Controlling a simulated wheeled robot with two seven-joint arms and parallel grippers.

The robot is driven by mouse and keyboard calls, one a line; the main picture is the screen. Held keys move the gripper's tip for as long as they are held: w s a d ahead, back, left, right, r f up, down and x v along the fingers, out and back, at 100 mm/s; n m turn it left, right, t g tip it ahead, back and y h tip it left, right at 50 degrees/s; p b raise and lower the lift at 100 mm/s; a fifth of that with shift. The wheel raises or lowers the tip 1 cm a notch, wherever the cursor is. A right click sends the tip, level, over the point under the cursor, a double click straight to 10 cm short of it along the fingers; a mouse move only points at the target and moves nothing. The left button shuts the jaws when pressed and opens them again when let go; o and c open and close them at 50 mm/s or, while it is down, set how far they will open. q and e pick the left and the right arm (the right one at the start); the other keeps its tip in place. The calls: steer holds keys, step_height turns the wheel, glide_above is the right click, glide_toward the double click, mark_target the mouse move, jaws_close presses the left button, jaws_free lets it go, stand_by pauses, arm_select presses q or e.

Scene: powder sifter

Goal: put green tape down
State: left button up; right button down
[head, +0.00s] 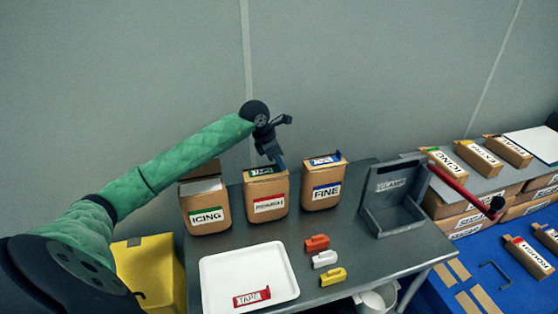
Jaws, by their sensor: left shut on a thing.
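The green tape (262,170) is a small green packet with a white label, at the open top of the middle brown box (266,190), which has a red-striped label. My left gripper (279,160) points down from above and is shut on the green tape near its right end. Its fingertips are small and partly merge with the box's rim, so I cannot tell whether the tape rests on the box. My right gripper is not in view.
The ICING box (206,216) stands left of the middle box, and the FINE box (325,192) right, with a blue packet on top. A white tray (215,283) holds a red tape packet (252,298). Three small coloured blocks (323,259) and a grey open case (393,215) share the table.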

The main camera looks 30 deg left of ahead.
mark_target(266, 171)
arm_select(q)
steer(key=o, duration=0.9)
steer(key=shift+o, duration=0.2)
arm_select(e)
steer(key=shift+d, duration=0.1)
arm_select(q)
steer(key=shift+r, duration=0.15)
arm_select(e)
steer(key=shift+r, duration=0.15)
arm_select(q)
steer(key=shift+a+r, duration=0.1)
steer(key=shift+s+a+r, duration=0.1)
steer(key=shift+s+r, duration=0.05)
steer(key=shift+r, duration=0.15)
steer(key=b+v, duration=0.4)
steer(key=v, duration=0.7)
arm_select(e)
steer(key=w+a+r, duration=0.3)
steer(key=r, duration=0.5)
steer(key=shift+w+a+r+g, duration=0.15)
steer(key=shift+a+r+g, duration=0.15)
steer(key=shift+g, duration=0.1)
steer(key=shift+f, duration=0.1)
